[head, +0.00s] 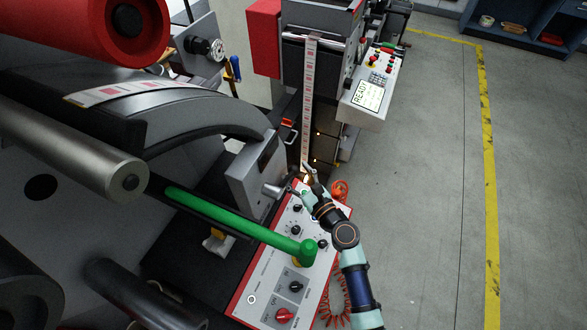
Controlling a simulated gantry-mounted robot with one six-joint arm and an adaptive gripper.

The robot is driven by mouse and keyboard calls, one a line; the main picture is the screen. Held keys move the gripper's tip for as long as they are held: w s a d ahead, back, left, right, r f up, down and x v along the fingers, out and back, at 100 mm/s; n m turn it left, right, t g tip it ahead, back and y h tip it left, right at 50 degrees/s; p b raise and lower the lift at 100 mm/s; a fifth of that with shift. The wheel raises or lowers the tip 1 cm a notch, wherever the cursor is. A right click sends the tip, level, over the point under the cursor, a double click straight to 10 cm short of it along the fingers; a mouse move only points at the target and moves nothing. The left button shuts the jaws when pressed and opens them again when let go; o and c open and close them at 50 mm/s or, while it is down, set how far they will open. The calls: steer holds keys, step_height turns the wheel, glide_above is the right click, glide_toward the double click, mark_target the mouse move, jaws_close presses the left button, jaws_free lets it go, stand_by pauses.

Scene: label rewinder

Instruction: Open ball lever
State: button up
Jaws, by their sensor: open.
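My gripper (303,178) is at the end of my teal and black arm, above the far end of the red-edged control panel. It is open, with nothing visible between its fingers. A small silver knob-like part (272,190) sticks out from the grey box (252,175) just left of my gripper. It may be the ball lever, but I cannot tell for sure at this size. A green bar (235,222) with a rounded green end (308,252) runs over the panel, nearer the camera and below my gripper in the picture.
The control panel (262,285) carries several black knobs and a red one (284,315). A label strip (308,100) hangs down behind my gripper. A coiled orange hose (333,300) lies beside the panel. Rollers fill the left. The floor (430,200) at right is clear.

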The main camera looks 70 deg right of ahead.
steer(key=shift+x, duration=1)
jaws_close()
